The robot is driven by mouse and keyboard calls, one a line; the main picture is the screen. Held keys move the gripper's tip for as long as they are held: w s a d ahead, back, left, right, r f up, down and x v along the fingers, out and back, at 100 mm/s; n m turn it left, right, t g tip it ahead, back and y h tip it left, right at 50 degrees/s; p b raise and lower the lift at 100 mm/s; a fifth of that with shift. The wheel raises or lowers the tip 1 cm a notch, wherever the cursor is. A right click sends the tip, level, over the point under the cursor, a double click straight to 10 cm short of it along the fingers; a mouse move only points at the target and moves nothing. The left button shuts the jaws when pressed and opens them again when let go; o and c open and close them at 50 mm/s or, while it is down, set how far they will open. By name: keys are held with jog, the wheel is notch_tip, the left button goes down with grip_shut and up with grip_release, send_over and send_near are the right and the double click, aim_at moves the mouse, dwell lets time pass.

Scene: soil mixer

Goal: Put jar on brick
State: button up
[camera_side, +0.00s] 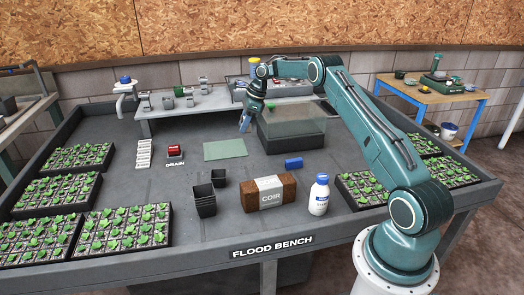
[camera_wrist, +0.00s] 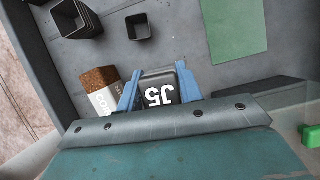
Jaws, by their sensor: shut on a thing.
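My gripper (camera_wrist: 157,90) has its blue fingers closed on both sides of a dark jar (camera_wrist: 159,93) marked "J5" in the wrist view. In the side view my gripper (camera_side: 245,123) is in the air over the back middle of the bench, beside the clear tank. The jar cannot be made out clearly there. The brick (camera_side: 290,191), brown coir with a white "COIR" band, lies on the front middle of the bench. The brick also shows in the wrist view (camera_wrist: 98,77), left of the jar and partly hidden by my gripper. Its visible top is bare.
Black square pots (camera_side: 204,201) stand left of the brick and a white bottle (camera_side: 319,195) stands right of it. The clear tank (camera_side: 290,125) and green mat (camera_side: 225,149) are farther back. Seedling trays line both sides.

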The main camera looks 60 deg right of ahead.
jog(key=shift+r, duration=0.15)
jog(key=shift+s+a+r, duration=0.25)
jog(key=shift+s+r, duration=0.05)
jog(key=shift+r, duration=0.05)
jog(key=s+a+r, duration=0.4)
jog(key=s, duration=0.3)
jog(key=s+a+r, duration=0.4)
jog(key=s+a, duration=0.1)
jog(key=s, duration=0.3)
jog(key=shift+a+r+n, duration=0.25)
jog(key=shift+r+n, duration=0.15)
send_over(261, 183)
jog(key=s+d, duration=0.1)
notch_tip(261, 183, down, 16)
jog(key=shift+s+d+r, duration=0.1)
jog(key=shift+s+d, duration=0.05)
jog(key=shift+f, duration=2.1)
